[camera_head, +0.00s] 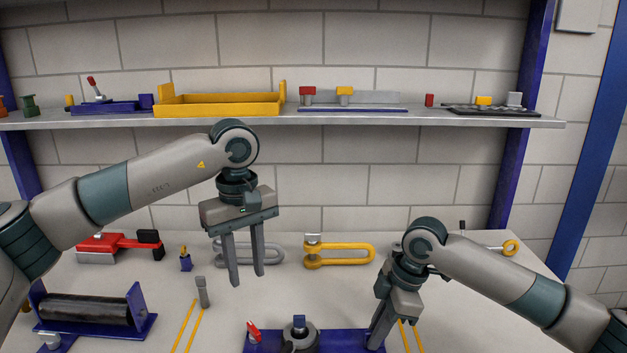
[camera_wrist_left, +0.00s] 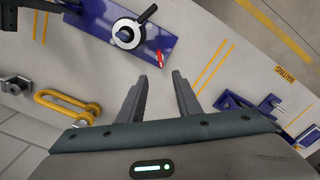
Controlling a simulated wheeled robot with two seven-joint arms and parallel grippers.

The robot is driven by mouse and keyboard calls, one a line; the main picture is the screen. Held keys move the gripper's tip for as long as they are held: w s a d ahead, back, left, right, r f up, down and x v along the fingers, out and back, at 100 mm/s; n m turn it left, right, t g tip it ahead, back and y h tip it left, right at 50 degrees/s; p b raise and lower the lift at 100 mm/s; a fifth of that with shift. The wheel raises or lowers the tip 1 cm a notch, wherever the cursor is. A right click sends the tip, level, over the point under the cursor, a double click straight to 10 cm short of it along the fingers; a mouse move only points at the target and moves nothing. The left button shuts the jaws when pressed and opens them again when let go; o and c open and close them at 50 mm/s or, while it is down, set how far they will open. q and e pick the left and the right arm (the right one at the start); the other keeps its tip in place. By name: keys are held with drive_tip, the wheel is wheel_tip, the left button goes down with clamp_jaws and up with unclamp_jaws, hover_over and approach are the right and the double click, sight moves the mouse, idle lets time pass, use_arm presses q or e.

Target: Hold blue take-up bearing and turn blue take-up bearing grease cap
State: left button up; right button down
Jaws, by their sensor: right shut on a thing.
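The blue take-up bearing (camera_head: 265,343) lies at the bottom edge of the head view, partly cut off. It is a blue plate with a round housing, a dark central cap (camera_head: 299,322) that may be the grease cap, and a small red part at its left. In the left wrist view the blue bearing (camera_wrist_left: 178,22) shows a pale ring, the cap (camera_wrist_left: 123,36) and a black lever. My right gripper (camera_head: 376,343) is shut on the right end of the bearing. My left gripper (camera_head: 247,279) is open and empty, pointing down above the table, apart from the bearing.
A grey upright pin (camera_head: 202,292) stands left of the bearing. A black roller in a blue frame (camera_head: 90,310) is further left. Behind are a yellow shackle (camera_head: 340,255), a grey shackle and a red-and-black tool (camera_head: 118,246). A loaded shelf (camera_head: 280,118) crosses the wall.

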use_arm(q)
drive_tip(key=shift+r, duration=1.75)
use_arm(e)
drive_tip(key=c, duration=1.8)
unclamp_jaws()
drive_tip(key=shift+o, duration=0.2)
drive_tip(key=shift+r, duration=0.15)
drive_tip(key=v, duration=1.1)
drive_tip(key=shift+r, duration=0.4)
drive_tip(key=shift+d, duration=0.1)
